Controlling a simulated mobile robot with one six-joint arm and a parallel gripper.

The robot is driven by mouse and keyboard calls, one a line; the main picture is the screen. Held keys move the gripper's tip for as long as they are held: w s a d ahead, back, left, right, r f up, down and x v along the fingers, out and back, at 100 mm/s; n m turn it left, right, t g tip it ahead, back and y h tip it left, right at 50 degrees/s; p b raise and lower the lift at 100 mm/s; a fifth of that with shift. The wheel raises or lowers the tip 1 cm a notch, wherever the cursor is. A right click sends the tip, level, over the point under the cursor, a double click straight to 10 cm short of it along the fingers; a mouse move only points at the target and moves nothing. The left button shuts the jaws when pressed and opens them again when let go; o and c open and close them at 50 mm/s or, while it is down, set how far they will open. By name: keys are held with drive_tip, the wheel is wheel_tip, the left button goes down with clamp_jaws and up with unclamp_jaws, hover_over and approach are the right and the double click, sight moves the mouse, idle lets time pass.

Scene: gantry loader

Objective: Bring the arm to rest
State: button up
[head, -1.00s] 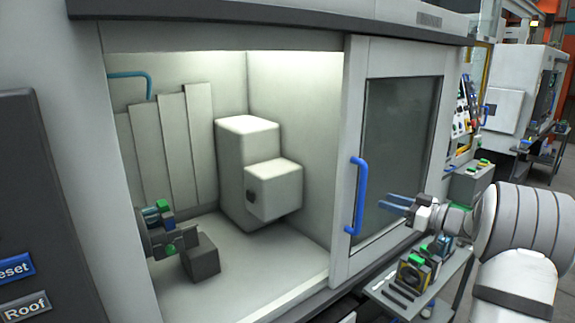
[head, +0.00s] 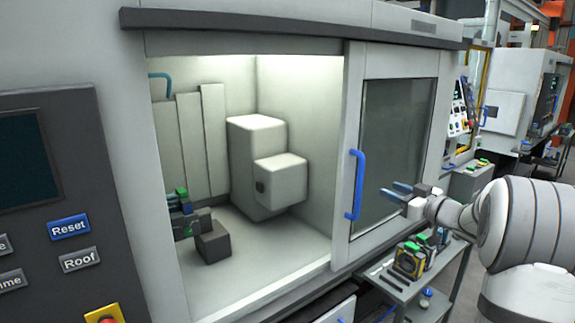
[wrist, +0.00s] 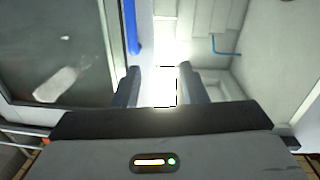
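My gripper (head: 393,191) is at the right of the head view, in front of the machine's sliding door (head: 398,150) and just right of its blue handle (head: 357,185). Its two fingers are apart with nothing between them. In the wrist view my gripper (wrist: 158,72) also shows two spread fingers with an empty gap, facing the bright machine interior. The blue handle (wrist: 132,28) shows there to the left of the gap. The arm is held in the air, and I see no contact with the door.
The machine chamber is open on the left, with a white block-shaped unit (head: 256,150) and a dark block (head: 213,243) inside. A grey cart (head: 390,278) with several parts stands below my arm. A control panel (head: 45,200) with buttons is at the far left.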

drive_tip(key=s+a+r+m+t+h, duration=0.15)
drive_tip(key=s+r+m+h, duration=0.3)
drive_tip(key=h, duration=0.45)
drive_tip(key=s+a+f+m+g, duration=0.1)
drive_tip(key=s+a+f+g, duration=0.3)
drive_tip(key=s, duration=0.7)
drive_tip(key=s+a+f+m+g, duration=0.1)
drive_tip(key=s+a+f+g, duration=0.3)
drive_tip(key=s, duration=0.7)
drive_tip(key=s+a+f+m+g, duration=0.1)
drive_tip(key=s+a+f+g, duration=0.3)
drive_tip(key=s+f, duration=0.4)
drive_tip(key=s+g, duration=0.1)
drive_tip(key=s, duration=0.3)
drive_tip(key=shift+a+h+b, duration=0.2)
drive_tip(key=shift+h+b, duration=0.1)
drive_tip(key=shift+s, duration=0.1)
